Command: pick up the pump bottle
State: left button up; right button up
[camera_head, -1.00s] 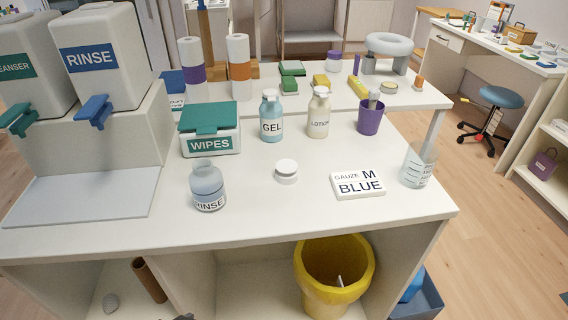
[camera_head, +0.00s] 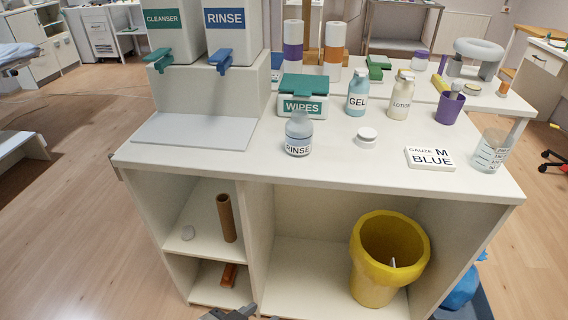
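No bottle with a clear pump head can be made out. A small translucent blue-grey bottle labelled RINSE (camera_head: 298,134) stands upright near the table's front edge. A light-blue GEL bottle (camera_head: 357,93) and a cream LOTION bottle (camera_head: 400,97) stand upright behind it to the right, both with whitish tops. A round white cap-like piece (camera_head: 366,137) lies right of the RINSE bottle. A dark grey part, seemingly my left gripper (camera_head: 235,313), shows at the bottom edge, well below and apart from the bottles; its fingers are cut off. My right gripper is not in view.
The white table (camera_head: 330,167) has clear room at its front. A WIPES box (camera_head: 304,101), a GAUZE box (camera_head: 430,158), a clear beaker (camera_head: 488,151) and a purple cup (camera_head: 450,107) stand around. CLEANSER and RINSE dispensers are at back left. A yellow bin (camera_head: 372,270) stands below.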

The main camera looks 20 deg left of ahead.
aim_at(299, 130)
jog(key=u, duration=0.9)
jog(key=i, duration=0.55)
jog(key=z, duration=0.55)
